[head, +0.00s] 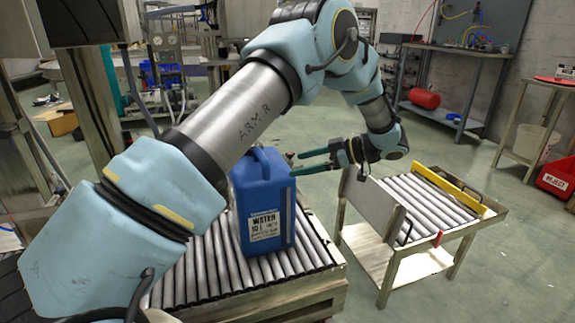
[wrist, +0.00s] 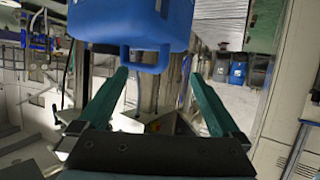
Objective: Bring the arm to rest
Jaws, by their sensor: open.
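My arm (head: 240,105) reaches across the head view from the lower left to the upper right, bent at the elbow. My gripper (head: 292,164) points left, with its two green fingers apart and nothing between them. A blue water container (head: 265,205) with a white label stands upright on a roller conveyor, just left of my fingertips. In the wrist view my gripper (wrist: 160,95) is open, and the container (wrist: 135,25) shows beyond the fingers with its handle towards the gap. Part of the container is hidden behind my arm in the head view.
The roller conveyor (head: 205,272) lies under the container. A roller cart (head: 425,205) with an upright grey plate (head: 372,205) and a yellow bar (head: 448,188) stands to the right, below my gripper. A red bin (head: 556,180) sits at the far right. Open floor lies behind the cart.

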